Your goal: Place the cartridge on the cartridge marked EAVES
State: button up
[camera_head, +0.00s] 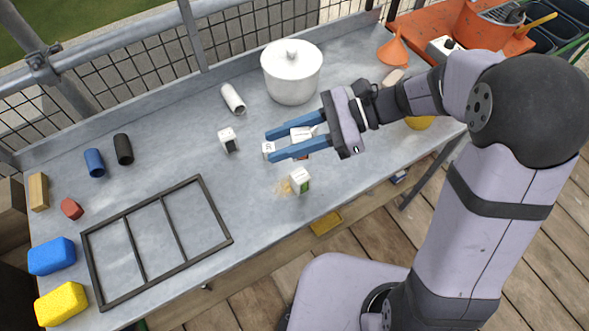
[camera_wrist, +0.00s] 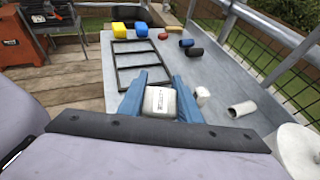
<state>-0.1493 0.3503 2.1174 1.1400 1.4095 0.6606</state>
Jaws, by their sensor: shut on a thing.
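My gripper (camera_head: 269,146) is above the middle of the table, its blue fingers pointing left. It is shut on a small white cartridge, which shows between the fingers in the wrist view (camera_wrist: 160,102); its lettering is too small to read. In the head view a white marked face (camera_head: 268,149) shows at the fingertips. Another white cartridge with a dark side (camera_head: 228,140) stands upright left of the fingertips. A white cartridge with a green label (camera_head: 300,181) stands below the fingers in the picture. I cannot read EAVES on any of them.
A white lidded pot (camera_head: 291,72) and a white tube (camera_head: 233,98) are behind the gripper. A dark rack frame (camera_head: 133,247) lies at the left, near blue (camera_head: 51,256) and yellow (camera_head: 61,303) sponges. An orange funnel (camera_head: 394,50) is at the far right. The table between frame and cartridges is clear.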

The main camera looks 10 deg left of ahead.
notch_tip(320, 180, down, 9)
jog(key=shift+f, duration=0.15)
dwell(0.6)
jog(key=shift+f, duration=0.2)
jog(key=o, duration=1.1)
jog(key=shift+r, duration=0.1)
jog(key=b+v, duration=0.1)
jog(key=v, duration=1.1)
jog(key=shift+w+r+b, duration=0.1)
jog(key=shift+r+b, duration=0.05)
jog(key=shift+b, duration=0.15)
